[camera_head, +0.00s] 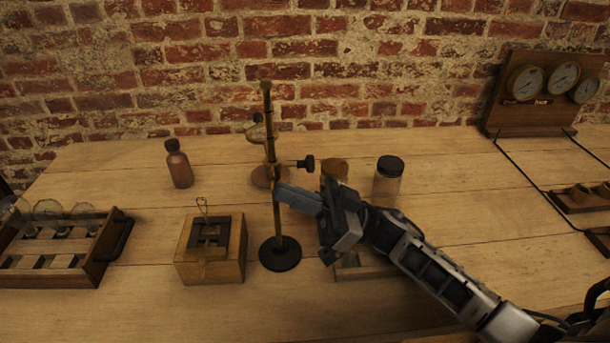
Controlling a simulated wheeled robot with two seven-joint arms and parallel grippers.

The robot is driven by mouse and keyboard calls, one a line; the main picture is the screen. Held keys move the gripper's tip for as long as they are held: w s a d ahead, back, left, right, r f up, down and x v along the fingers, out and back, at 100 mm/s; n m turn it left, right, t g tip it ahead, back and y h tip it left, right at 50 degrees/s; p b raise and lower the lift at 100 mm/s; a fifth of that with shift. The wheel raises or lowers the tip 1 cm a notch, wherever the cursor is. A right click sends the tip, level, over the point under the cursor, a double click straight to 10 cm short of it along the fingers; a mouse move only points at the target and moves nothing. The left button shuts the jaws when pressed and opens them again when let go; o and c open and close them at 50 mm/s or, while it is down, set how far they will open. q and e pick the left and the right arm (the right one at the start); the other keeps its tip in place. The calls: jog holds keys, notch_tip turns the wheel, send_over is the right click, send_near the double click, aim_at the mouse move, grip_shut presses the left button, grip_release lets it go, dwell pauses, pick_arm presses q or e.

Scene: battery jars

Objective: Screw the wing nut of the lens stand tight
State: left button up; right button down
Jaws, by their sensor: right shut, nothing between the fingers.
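The lens stand (276,213) is a thin upright brass rod on a round black base, in the middle of the table. A small dark wing-like knob (306,163) sticks out to the right of the rod at mid-height; I take it for the wing nut. My right gripper (281,191) comes in from the right. It is shut and empty, its fingertips at the rod in the picture, a little below the knob. I cannot tell whether they touch the rod. My left gripper is not in view.
A wooden box (211,268) stands left of the base, and a tray of jars (105,245) at far left. A brown bottle (179,164) and a black-lidded jar (388,181) stand behind. A gauge board (535,120) is at back right. The front centre is clear.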

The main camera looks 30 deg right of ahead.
jog(key=shift+w+a+f+p, duration=0.15)
jog(key=shift+w+a+f, duration=0.1)
jog(key=shift+a, duration=0.3)
jog(key=shift+w+a+f+p, duration=0.15)
jog(key=shift+a+f, duration=0.05)
jog(key=shift+a, duration=0.35)
jog(key=shift+w+a, duration=0.1)
jog(key=shift+a, duration=0.15)
dwell(1.3)
jog(key=shift+d, duration=0.15)
